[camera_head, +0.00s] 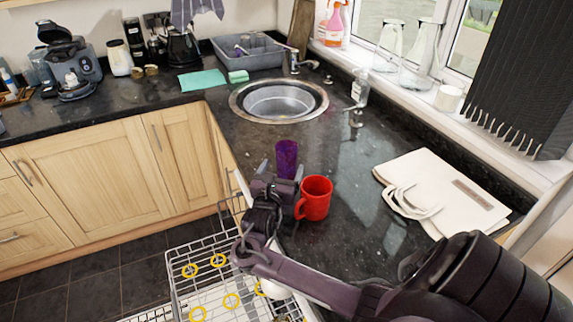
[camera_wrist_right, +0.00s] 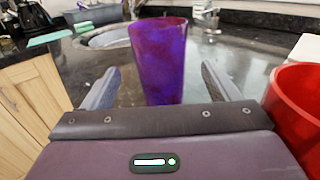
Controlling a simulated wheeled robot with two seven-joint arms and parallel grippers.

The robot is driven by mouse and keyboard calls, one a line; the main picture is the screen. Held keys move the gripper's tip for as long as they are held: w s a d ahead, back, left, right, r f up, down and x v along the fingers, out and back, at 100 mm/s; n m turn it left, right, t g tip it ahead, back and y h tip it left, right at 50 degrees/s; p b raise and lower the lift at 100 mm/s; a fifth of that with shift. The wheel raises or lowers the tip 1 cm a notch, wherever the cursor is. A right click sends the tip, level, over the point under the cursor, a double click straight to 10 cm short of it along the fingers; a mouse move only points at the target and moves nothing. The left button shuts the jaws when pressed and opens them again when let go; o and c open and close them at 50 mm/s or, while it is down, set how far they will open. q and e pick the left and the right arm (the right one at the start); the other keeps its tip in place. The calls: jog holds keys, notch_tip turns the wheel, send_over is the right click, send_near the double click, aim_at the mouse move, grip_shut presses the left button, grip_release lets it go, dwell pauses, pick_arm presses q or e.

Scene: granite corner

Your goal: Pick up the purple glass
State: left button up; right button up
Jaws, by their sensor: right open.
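The purple glass (camera_head: 287,157) stands upright on the dark granite counter, near its front edge. In the right wrist view the glass (camera_wrist_right: 159,58) rises between the two fingers, with a gap on each side. My right gripper (camera_head: 280,170) is open around or just short of the glass; its body hides the lower part. In the wrist view the open fingers (camera_wrist_right: 159,88) show to the left and right of the glass. My left gripper is not in view.
A red mug (camera_head: 316,200) stands close to the right of my right gripper. An open dish rack (camera_head: 205,290) lies below the counter edge. A white bag (camera_head: 430,185) lies to the right; the round sink (camera_head: 236,101) is behind. Counter between sink and glass is clear.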

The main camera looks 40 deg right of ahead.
jog(key=shift+x, duration=1.2)
jog(key=shift+d, duration=0.2)
jog(key=shift+a, duration=0.1)
jog(key=c, duration=1.1)
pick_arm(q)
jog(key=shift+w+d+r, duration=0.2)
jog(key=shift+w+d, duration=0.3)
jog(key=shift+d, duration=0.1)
pick_arm(e)
jog(key=shift+c, duration=0.4)
jog(key=shift+r, duration=0.15)
